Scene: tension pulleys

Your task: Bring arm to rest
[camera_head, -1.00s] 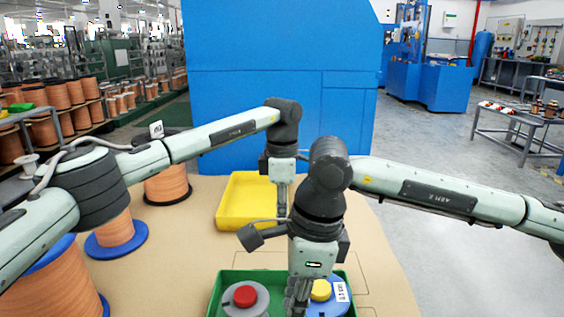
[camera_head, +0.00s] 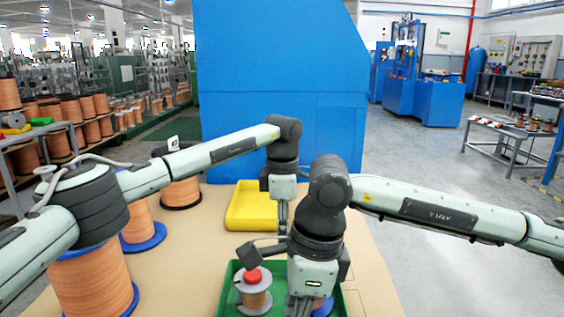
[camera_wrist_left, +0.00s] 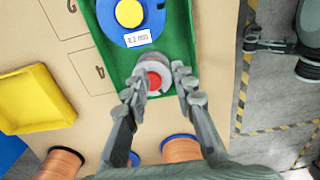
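My left gripper (camera_head: 283,215) points down in the head view, in line with the front of the yellow tray. In the left wrist view its two fingers (camera_wrist_left: 160,93) are spread with nothing held between them. Beyond them, a grey-flanged spool with a red cap (camera_wrist_left: 155,81) stands in the green tray (camera_wrist_left: 180,18), apart from the fingers. The same spool (camera_head: 254,284) stands upright in the head view. My right gripper (camera_head: 301,306) points down in front of the green tray and hides part of it. It also shows over the floor in the left wrist view (camera_wrist_left: 262,45); its finger opening is unclear.
A blue spool with a yellow cap (camera_wrist_left: 129,12) lies in the green tray, mostly hidden in the head view. The yellow tray (camera_head: 245,210) looks empty. Large copper-coloured spools (camera_head: 90,285) stand on the table's left. A blue cabinet (camera_head: 270,70) rises behind the table.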

